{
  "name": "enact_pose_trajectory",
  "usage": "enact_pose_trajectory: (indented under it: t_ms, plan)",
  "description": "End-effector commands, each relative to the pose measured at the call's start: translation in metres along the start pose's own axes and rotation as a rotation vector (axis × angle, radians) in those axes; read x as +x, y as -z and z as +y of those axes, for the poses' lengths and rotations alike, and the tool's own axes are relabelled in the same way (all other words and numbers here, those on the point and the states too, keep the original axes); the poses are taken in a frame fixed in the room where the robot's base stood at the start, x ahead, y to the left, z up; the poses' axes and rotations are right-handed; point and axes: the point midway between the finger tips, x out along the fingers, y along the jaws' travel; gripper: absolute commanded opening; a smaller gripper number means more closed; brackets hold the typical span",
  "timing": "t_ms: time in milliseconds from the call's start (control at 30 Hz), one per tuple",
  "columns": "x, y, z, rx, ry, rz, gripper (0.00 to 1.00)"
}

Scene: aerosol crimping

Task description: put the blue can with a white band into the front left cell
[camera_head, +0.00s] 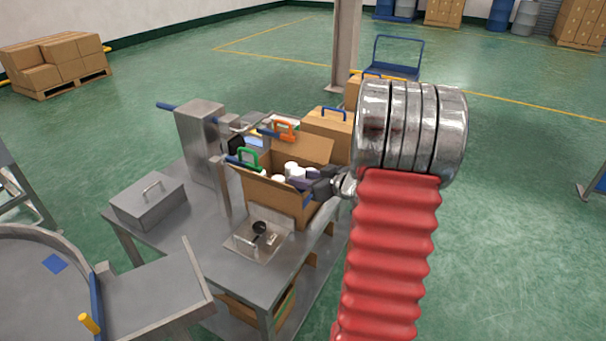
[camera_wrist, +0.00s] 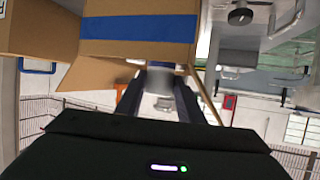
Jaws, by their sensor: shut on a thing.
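An open cardboard box (camera_head: 268,191) stands on the grey workbench, with several white-topped cans (camera_head: 291,168) inside. My gripper (camera_head: 308,183) reaches in over the box's right side. In the wrist view its two dark fingers (camera_wrist: 160,98) are shut on a pale grey, blurred thing (camera_wrist: 161,84), probably a can. I cannot make out a blue body or white band on it. The box wall with a blue stripe (camera_wrist: 140,29) fills the upper left of the wrist view. The cells and the can's lower end are hidden by box walls, flaps and my gripper.
A metal plate with a black knob (camera_head: 259,228) lies in front of the box. A grey lidded case (camera_head: 148,200) and an upright machine housing (camera_head: 200,145) stand to the left. Green (camera_head: 247,158) and orange (camera_head: 284,130) handles rise by the box. A closed carton (camera_head: 328,127) is behind.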

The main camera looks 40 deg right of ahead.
Motion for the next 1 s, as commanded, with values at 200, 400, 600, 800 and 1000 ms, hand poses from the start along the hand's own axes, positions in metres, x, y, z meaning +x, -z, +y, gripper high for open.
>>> enact_pose_trajectory:
  t_ms: [200, 400, 600, 800, 1000]
  plan:
    - [0.0041, -0.0094, -0.0001, 0.001, 0.0, 0.001, 0.0]
    - [0.005, -0.0116, -0.0002, 0.0, 0.0, 0.001, 0.0]
    - [0.005, -0.0115, -0.0003, 0.0, 0.0, 0.001, 0.36]
    - [0.0051, -0.0117, -0.0007, 0.0, 0.001, 0.001, 0.5]
    - [0.0055, -0.0121, -0.0016, 0.0, 0.003, 0.0, 0.56]
